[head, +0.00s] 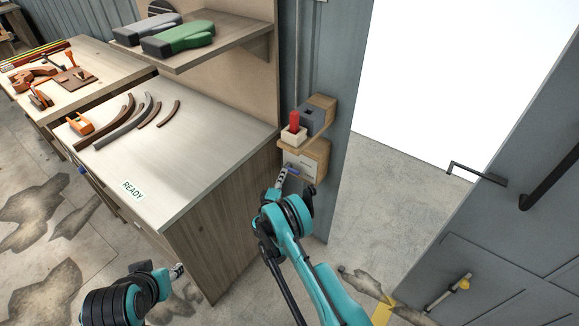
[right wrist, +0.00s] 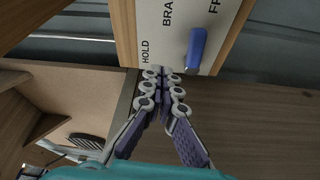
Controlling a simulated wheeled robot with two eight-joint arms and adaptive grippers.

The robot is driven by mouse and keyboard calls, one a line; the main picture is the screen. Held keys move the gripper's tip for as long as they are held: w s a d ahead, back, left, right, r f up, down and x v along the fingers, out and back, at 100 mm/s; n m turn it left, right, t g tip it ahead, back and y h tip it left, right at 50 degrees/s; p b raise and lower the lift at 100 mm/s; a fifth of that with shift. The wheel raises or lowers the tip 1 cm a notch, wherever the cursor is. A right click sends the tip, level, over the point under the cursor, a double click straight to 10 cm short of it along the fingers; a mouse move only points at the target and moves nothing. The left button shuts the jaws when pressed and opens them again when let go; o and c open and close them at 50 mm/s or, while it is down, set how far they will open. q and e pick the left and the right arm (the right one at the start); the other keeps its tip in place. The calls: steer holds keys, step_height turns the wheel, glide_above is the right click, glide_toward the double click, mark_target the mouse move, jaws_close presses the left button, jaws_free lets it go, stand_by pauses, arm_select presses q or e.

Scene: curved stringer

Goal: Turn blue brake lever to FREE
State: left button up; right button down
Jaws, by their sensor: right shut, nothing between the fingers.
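The blue brake lever (right wrist: 197,48) stands out from a white plate (right wrist: 180,25) in the right wrist view. The plate reads HOLD at its left edge, with cut-off "BRA" and "FR" lettering at the top. The lever lies along the picture's vertical, its lower end near the plate's bottom edge. In the head view the lever (head: 293,170) is a small blue spot on the box by the wall. My right gripper (right wrist: 163,72) is shut and empty, its tips left of and below the lever, apart from it. My left gripper (head: 179,269) is low in the head view; its fingers are too small to judge.
The workbench (head: 215,150) with curved strips (head: 127,122) and a READY label is left of my right arm. A grey door (head: 500,235) with dark handles stands right; pale floor lies between.

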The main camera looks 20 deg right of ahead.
steer(key=s+a, duration=0.1)
steer(key=s+a+f, duration=0.1)
steer(key=a, duration=0.1)
steer(key=shift+s+f+b, duration=0.2)
steer(key=shift+s+b, duration=0.15)
steer(key=shift+b, duration=0.05)
